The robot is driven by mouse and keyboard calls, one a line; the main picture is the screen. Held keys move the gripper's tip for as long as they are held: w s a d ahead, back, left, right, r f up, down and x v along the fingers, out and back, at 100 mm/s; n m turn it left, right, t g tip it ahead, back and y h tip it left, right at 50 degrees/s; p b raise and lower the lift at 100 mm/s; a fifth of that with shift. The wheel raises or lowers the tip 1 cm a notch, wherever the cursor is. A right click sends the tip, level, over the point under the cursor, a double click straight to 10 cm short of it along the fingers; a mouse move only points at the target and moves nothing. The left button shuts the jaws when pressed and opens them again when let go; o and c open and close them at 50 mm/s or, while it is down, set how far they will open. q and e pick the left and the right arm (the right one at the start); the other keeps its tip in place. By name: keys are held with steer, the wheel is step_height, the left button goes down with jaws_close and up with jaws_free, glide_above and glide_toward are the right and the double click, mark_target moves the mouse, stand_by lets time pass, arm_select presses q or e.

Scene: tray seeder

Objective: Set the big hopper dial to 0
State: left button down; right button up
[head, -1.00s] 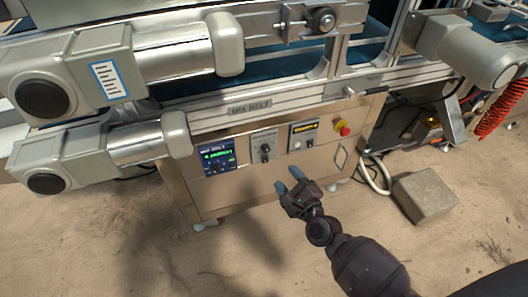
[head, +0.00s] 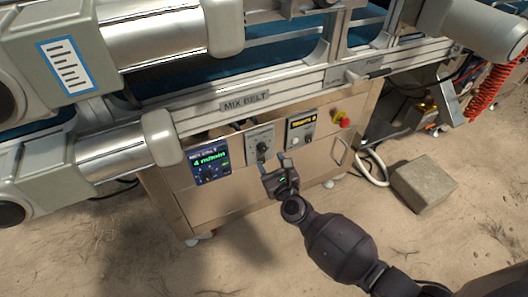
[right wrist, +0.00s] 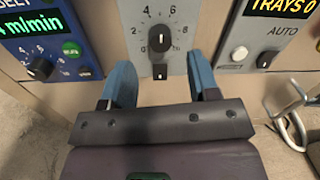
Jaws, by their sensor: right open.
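A black round dial (right wrist: 160,38) sits on a grey panel (head: 260,146) on the cabinet front, with figures including 2, 4, 6 and 8 around it. In the head view the dial (head: 263,147) is small. The panel's title is not readable, and I cannot tell exactly where its pointer stands. My right gripper (head: 273,162) is open and empty, just in front of and below the dial. In the right wrist view its blue fingers (right wrist: 160,75) stand either side, apart from the dial. My left gripper is not in view.
Left of the dial is a blue belt-speed display (head: 209,163) with its own knob (right wrist: 40,69). Right is a tray-counter panel (head: 301,131) and a red stop button (head: 341,117). The metal conveyor frame (head: 245,103) overhangs above. A stone block (head: 423,184) lies right.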

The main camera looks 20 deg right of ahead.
mark_target(263, 150)
steer(key=w, duration=0.3)
steer(key=shift+w+f, duration=0.1)
steer(key=shift+w, duration=0.2)
steer(key=shift+w+b, duration=0.35)
steer(key=shift+w, duration=0.4)
steer(key=c, duration=0.9)
